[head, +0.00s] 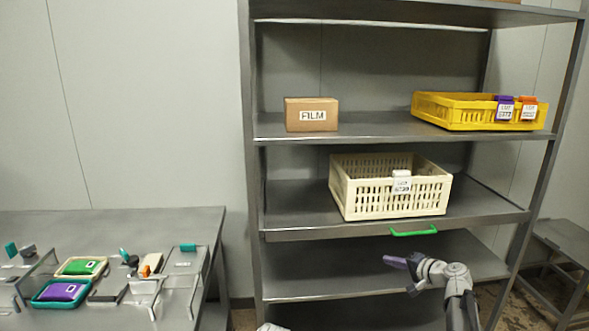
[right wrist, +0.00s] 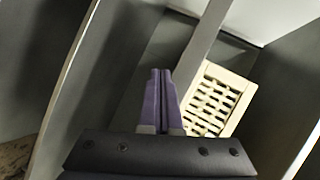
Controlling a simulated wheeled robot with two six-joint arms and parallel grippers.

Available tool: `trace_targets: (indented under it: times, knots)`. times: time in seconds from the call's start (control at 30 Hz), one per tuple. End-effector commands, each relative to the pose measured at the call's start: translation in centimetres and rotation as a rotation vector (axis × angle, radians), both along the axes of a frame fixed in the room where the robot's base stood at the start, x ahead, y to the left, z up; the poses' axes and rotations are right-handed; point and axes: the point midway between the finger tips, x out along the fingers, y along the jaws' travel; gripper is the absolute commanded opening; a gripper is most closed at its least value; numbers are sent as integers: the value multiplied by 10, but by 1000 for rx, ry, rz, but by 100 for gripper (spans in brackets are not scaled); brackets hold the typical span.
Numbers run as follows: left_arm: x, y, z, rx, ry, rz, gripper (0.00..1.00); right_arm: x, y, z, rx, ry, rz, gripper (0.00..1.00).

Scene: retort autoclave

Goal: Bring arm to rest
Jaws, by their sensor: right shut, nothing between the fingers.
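My right gripper (head: 396,261) shows in the head view at the lower right, in front of the rack's lower shelf and below the green handle. Its purple fingers point to the left. In the right wrist view, the purple fingers (right wrist: 160,75) lie together, shut with nothing between them. A cream crate (right wrist: 215,100) shows beyond them to the right. My left gripper cannot be made out in the head view.
A grey rack holds a FILM box (head: 311,114), a yellow crate (head: 455,111) and the cream crate (head: 390,207). A green handle (head: 413,231) sits below the cream crate. A grey table (head: 120,222) at left bears trays with pouches and small parts.

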Motion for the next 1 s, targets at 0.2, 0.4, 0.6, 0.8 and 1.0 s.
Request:
trace_targets:
  times: [0.2, 0.4, 0.6, 0.8, 1.0]
  knots:
    - [0, 0, 60, 0, 0, 0, 64, -79, 151, 0, -274, 188, 342, 0]
    - [0, 0, 114, 0, 0, 0, 64, -194, 240, 0, -614, 387, 665, 0]
    - [0, 0, 156, 0, 0, 1, 64, -293, 259, 18, -956, 553, 879, 0]
    - [0, 0, 174, 0, 0, 1, 64, -337, 253, 34, -1158, 638, 955, 0]
    - [0, 0, 176, 0, 0, 1, 64, -345, 250, 37, -1209, 658, 964, 0]
